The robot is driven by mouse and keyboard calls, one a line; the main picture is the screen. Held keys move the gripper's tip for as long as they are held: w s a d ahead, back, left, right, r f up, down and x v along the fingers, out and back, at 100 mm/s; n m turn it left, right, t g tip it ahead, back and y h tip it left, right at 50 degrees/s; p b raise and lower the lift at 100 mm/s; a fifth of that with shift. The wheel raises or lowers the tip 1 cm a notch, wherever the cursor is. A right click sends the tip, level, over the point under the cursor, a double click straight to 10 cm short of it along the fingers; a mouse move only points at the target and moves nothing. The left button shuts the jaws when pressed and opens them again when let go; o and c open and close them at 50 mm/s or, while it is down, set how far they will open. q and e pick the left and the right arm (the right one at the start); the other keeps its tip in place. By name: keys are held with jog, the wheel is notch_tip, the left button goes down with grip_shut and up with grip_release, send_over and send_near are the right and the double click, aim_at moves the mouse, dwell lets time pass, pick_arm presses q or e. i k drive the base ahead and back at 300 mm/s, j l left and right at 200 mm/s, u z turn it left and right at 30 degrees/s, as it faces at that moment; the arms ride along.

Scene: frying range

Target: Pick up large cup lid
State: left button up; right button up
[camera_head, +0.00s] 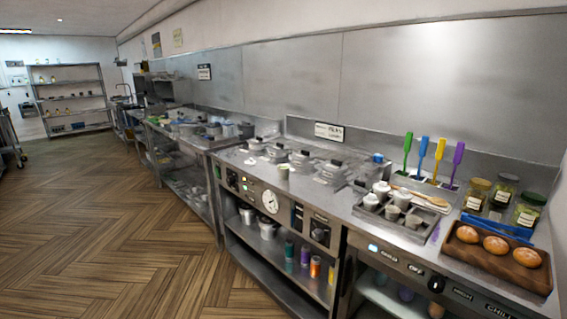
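Several small white and beige cups or jars, some of them apparently lidded, stand in a dark compartment tray (396,231) on the steel counter at the right. A white one (381,187) stands at the tray's back, and another (371,201) is at its left. I cannot tell which piece, if any, is the large cup lid; the shapes are too small. Neither of my grippers shows in the head view.
A wooden tray (480,262) with three round buns is at the right front, with blue tongs (497,228) behind it. Spice jars (502,192) and coloured utensils (422,155) stand at the back. Lidded steel pans (300,160) fill the middle counter. The wood floor (110,240) at left is clear.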

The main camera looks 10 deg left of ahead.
aim_at(250, 161)
jog(key=i+j+z, duration=0.4)
jog(key=j, duration=0.2)
jog(key=i+j+z, duration=0.15)
jog(key=j, duration=0.15)
jog(key=i+j+z, duration=0.2)
jog(key=j, duration=0.15)
jog(key=j+z, duration=0.2)
jog(key=j, duration=0.15)
